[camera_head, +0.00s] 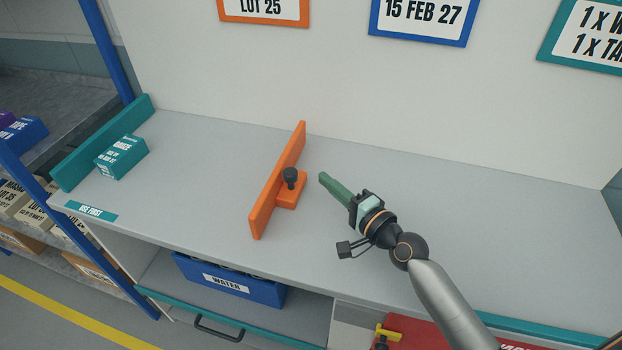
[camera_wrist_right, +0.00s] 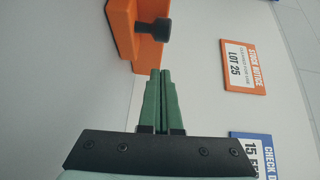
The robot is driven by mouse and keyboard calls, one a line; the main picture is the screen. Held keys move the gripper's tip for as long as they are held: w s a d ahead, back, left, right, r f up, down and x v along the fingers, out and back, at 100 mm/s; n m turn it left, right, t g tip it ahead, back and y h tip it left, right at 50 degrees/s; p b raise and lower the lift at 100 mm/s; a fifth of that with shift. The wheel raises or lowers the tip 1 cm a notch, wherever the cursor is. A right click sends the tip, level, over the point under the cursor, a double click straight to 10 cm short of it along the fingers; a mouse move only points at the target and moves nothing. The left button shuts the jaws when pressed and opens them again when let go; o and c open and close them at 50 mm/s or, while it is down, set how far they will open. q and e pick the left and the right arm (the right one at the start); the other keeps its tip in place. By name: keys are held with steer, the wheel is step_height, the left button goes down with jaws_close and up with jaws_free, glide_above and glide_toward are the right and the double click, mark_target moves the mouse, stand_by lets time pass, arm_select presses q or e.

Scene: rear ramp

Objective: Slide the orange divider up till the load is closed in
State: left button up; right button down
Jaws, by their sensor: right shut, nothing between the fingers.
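The orange divider (camera_head: 270,190) stands upright across the grey shelf, with a foot and a black knob (camera_head: 291,176) on its right side. The load, a teal box (camera_head: 121,156), sits at the left end beside the teal end wall (camera_head: 92,150), with a wide gap between it and the divider. My right gripper (camera_head: 325,180) is shut and empty, to the right of the knob and apart from it. In the right wrist view its green fingers (camera_wrist_right: 161,75) are together, pointing toward the divider (camera_wrist_right: 122,25) and its knob (camera_wrist_right: 153,30). My left gripper is not in view.
A teal "use first" label (camera_head: 91,211) is on the shelf's front left edge. Signs hang on the wall behind. A blue water crate (camera_head: 230,281) sits below the shelf. The shelf right of my gripper is clear.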

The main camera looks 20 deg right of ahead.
mark_target(291, 174)
steer(key=a, duration=0.1)
steer(key=w+a, duration=0.1)
steer(key=a, duration=0.1)
steer(key=shift+w+a+p, duration=0.25)
steer(key=shift+p, duration=0.15)
steer(key=shift+f, duration=0.1)
steer(key=shift+w+a, duration=0.1)
steer(key=shift+w, duration=0.1)
